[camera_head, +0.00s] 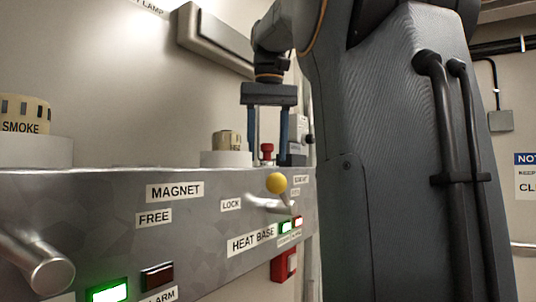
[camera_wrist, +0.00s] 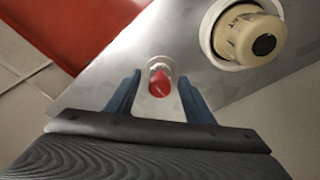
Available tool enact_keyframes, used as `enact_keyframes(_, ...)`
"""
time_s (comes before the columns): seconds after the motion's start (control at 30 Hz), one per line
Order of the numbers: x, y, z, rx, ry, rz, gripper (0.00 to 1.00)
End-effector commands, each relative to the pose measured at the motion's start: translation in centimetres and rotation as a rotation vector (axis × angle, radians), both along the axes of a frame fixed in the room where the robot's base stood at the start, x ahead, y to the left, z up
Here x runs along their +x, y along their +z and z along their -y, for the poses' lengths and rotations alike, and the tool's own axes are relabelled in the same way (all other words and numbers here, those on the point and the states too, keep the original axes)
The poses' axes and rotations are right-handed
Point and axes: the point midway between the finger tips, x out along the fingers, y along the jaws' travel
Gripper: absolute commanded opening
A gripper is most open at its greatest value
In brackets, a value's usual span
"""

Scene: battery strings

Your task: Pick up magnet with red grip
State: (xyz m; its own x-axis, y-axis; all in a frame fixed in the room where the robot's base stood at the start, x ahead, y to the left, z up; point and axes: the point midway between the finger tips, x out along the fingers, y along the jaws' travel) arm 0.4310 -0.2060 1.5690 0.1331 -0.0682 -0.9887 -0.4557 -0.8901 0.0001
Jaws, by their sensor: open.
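The magnet with the red grip (camera_head: 267,152) stands on top of the metal panel in the head view, near its far right end. In the wrist view its red grip (camera_wrist: 160,83) shows from above, in a pale round seat. My gripper (camera_head: 268,148) points down with its blue fingers on either side of the red grip. In the wrist view my gripper (camera_wrist: 158,95) is open, with the grip between the fingers and a gap on each side. I cannot tell how far down the fingers reach.
A cream smoke detector (camera_wrist: 250,38) sits in a white ring beside the magnet. Another detector marked SMOKE (camera_head: 24,115) stands at the left. A lever with a yellow knob (camera_head: 277,183) sticks out of the panel front (camera_head: 110,225). A dark device (camera_head: 297,153) stands right of the fingers.

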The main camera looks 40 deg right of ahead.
Motion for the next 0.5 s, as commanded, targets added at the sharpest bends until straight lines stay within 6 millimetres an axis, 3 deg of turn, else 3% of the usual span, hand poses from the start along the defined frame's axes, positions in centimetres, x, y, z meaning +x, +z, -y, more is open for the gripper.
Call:
enact_keyframes(0.33,0.07,-0.6,0.05,0.0,0.0,0.0,0.46)
enact_keyframes(0.5,0.06,-0.59,0.05,0.0,0.0,0.0,0.18)
